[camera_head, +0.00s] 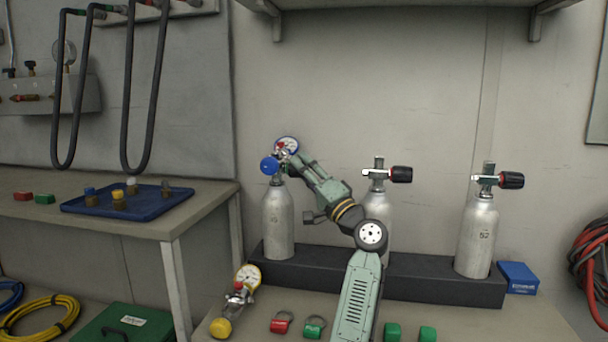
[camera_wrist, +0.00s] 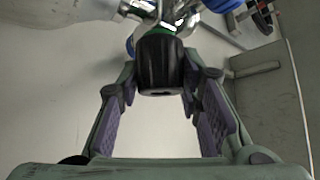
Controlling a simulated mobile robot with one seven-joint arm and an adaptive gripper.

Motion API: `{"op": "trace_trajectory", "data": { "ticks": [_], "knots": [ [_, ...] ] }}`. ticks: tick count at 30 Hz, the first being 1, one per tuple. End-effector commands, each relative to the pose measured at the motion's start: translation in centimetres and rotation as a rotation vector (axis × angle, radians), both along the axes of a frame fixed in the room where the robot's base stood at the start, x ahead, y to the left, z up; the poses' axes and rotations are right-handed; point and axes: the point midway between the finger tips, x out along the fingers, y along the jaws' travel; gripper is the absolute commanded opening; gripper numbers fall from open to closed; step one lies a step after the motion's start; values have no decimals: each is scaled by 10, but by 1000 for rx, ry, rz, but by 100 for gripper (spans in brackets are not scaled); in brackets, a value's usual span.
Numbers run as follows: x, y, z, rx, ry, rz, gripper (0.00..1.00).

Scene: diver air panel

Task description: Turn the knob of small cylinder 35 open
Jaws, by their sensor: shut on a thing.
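The left small cylinder (camera_head: 278,225) stands upright on the black rack. The marking on it is too small to read surely. Its valve top carries a fitting with a blue round part (camera_head: 269,165) and a gauge (camera_head: 287,146). My gripper (camera_head: 296,161) reaches this valve from the right. In the wrist view a black knob (camera_wrist: 160,68) with a green band at its far end sits between the two fingers of my gripper (camera_wrist: 161,82). My gripper is shut on the knob. In the head view the knob is hidden by my gripper.
Two more cylinders stand on the rack (camera_head: 420,278): a middle one (camera_head: 379,215), partly behind my arm, and a right one (camera_head: 478,235) marked 52. Both have black knobs pointing right. A loose regulator with gauge (camera_head: 247,277) and red and green tags lie in front. A shelf overhangs above.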

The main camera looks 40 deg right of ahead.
Motion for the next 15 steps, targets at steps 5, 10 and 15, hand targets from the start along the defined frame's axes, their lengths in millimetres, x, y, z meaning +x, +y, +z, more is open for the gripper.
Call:
{"op": "trace_trajectory", "data": {
  "ticks": [5,10,15],
  "knots": [
    [1,0,-3,0,6,0,5],
    [1,0,-2,1,5,0,41],
    [1,0,-1,1,3,0,52]
  ]
}}
